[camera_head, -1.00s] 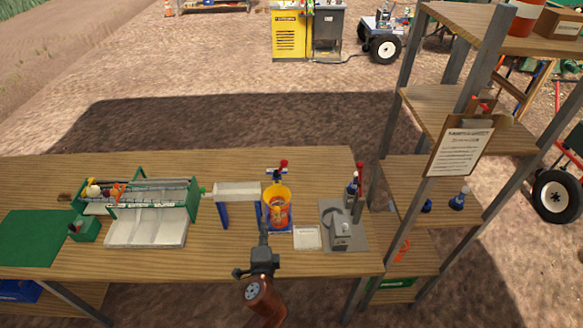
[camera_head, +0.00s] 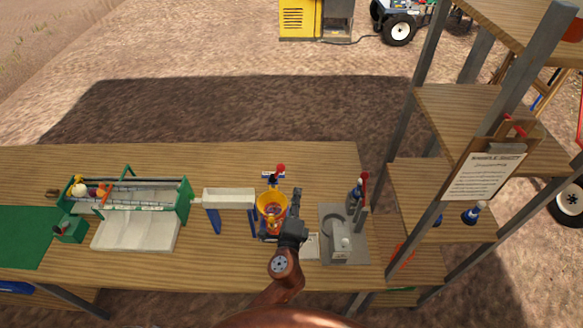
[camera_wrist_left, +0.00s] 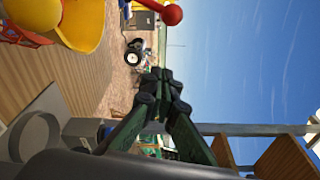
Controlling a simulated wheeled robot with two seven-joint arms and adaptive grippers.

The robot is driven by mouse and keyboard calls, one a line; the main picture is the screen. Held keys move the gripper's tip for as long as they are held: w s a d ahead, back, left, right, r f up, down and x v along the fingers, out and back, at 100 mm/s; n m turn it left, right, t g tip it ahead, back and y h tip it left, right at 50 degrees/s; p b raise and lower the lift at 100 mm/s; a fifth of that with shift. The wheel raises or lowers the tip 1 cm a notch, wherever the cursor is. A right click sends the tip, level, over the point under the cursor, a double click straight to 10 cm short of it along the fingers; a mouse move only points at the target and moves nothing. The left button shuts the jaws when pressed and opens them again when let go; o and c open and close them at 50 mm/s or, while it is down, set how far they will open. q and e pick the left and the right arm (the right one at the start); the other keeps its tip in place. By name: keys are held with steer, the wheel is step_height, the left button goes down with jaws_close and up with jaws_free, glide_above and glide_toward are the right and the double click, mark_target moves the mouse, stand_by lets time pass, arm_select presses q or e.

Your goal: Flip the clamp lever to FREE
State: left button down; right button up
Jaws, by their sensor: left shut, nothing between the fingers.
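A short lever with a red ball knob (camera_head: 280,168) stands just behind the orange-yellow bucket (camera_head: 272,204), with a small white-and-blue label (camera_head: 266,174) at its base. The label's words are too small to read. In the left wrist view the red knob (camera_wrist_left: 171,14) shows at the top, beside the yellow bucket (camera_wrist_left: 84,22). My left gripper (camera_head: 297,193) is shut and empty, over the table just right of the bucket and to the front right of the lever. Its closed fingertips show in the left wrist view (camera_wrist_left: 163,88), apart from the knob. My right gripper is out of view.
A grey device (camera_head: 340,240) with a second upright red-topped lever (camera_head: 364,182) stands on the right. A white trough (camera_head: 229,198) on blue legs and a green-framed rack (camera_head: 182,204) stand left of the bucket. Wooden shelves (camera_head: 425,190) with grey posts bound the right side.

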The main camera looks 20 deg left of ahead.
mark_target(277, 173)
arm_select(q)
steer(key=w+a+p, duration=0.1)
steer(key=w+a, duration=0.4)
steer(key=w, duration=0.3)
steer(key=shift+r+p, duration=0.35)
steer(key=shift+p, duration=0.05)
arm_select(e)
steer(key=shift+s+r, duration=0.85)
arm_select(q)
steer(key=shift+s, duration=0.1)
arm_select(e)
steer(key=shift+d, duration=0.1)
